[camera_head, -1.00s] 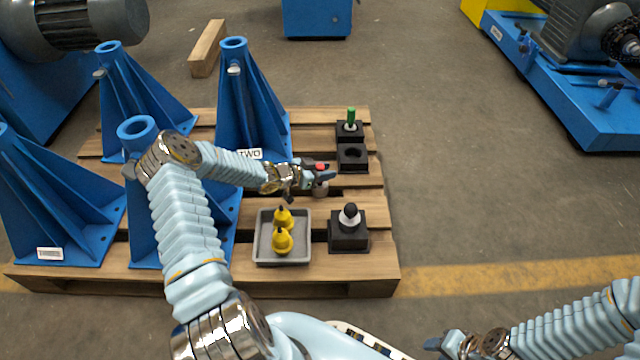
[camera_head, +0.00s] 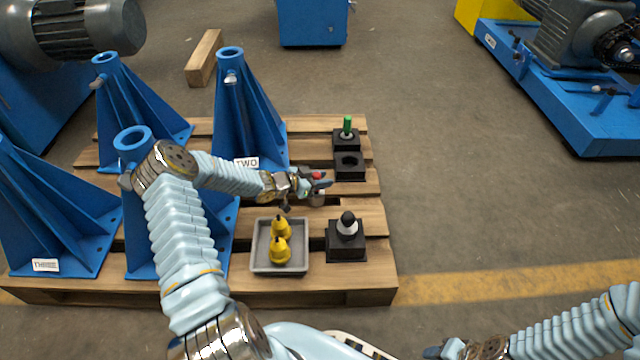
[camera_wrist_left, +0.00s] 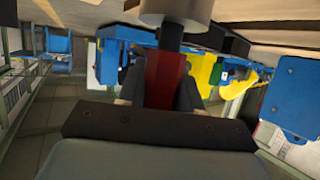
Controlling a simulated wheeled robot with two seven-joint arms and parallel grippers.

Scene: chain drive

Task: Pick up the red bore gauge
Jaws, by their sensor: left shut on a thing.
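My left gripper (camera_head: 318,184) is shut on the red bore gauge (camera_head: 317,176), over the right part of the wooden pallet. Little of the gauge shows in the head view, as the fingers cover much of it. In the left wrist view, its red handle (camera_wrist_left: 165,78) is between the dark fingers, and its pale grey head (camera_wrist_left: 176,10) is at the top edge. The gauge is in front of an empty black block with a round hole (camera_head: 349,165). My right gripper (camera_head: 440,351) is at the bottom edge, apart from everything; its jaws are too small to judge.
A green-handled gauge (camera_head: 347,127) stands in a black block at the back. A grey tray (camera_head: 256,262) holds two yellow parts. A black-knobbed piece (camera_head: 347,225) stands in another block. Blue brackets (camera_head: 240,120) stand on the left of the pallet (camera_head: 340,284).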

